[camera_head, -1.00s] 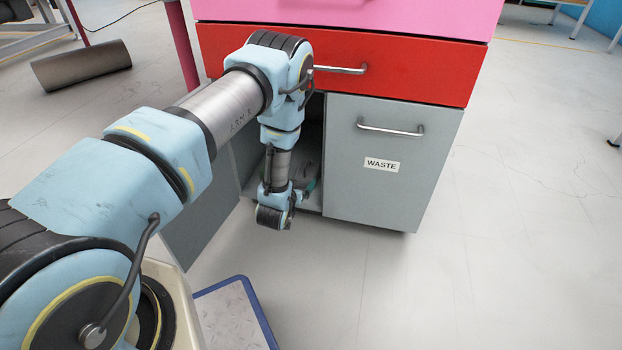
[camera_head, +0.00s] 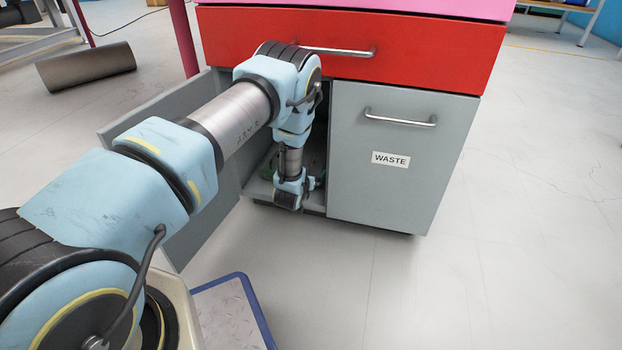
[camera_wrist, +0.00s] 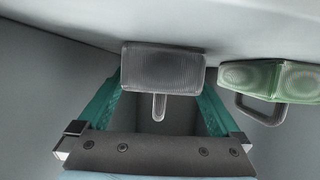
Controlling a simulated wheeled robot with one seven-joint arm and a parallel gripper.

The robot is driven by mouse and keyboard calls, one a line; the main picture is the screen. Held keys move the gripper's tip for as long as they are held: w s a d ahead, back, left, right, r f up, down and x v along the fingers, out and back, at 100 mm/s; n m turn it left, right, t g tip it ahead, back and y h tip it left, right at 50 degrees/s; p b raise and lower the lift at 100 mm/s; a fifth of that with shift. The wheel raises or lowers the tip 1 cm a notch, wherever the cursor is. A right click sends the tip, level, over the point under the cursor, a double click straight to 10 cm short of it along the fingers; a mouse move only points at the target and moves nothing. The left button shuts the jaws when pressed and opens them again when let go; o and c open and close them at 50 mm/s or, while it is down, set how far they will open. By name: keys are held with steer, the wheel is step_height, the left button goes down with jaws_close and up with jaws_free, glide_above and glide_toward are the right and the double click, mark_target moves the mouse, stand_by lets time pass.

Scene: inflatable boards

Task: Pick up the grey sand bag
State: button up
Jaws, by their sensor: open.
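A grey ribbed bag (camera_wrist: 162,68) with a small loop handle lies in the middle of the wrist view. It appears to be the grey sand bag. My gripper (camera_wrist: 163,90) is open, with one teal finger to the left of the bag and one to the right. The bag sits at and just beyond the fingertips, and the handle hangs between the fingers. I cannot tell whether the fingers touch it. In the head view my wrist reaches into the open compartment of the grey cabinet (camera_head: 400,190) and hides most of the inside, including the bag.
A green bag (camera_wrist: 270,78) with a dark handle lies just right of the grey one. The compartment's open door (camera_head: 200,215) stands left of my arm. A closed door labelled WASTE (camera_head: 390,158) is on the right. A red drawer (camera_head: 430,50) is above. Open floor lies right.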

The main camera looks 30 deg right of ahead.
steer(key=shift+w+d+f, duration=0.15)
steer(key=shift+w+d, duration=0.05)
steer(key=shift+w, duration=0.05)
steer(key=shift+c, duration=0.2)
jaws_close()
stand_by(0.5)
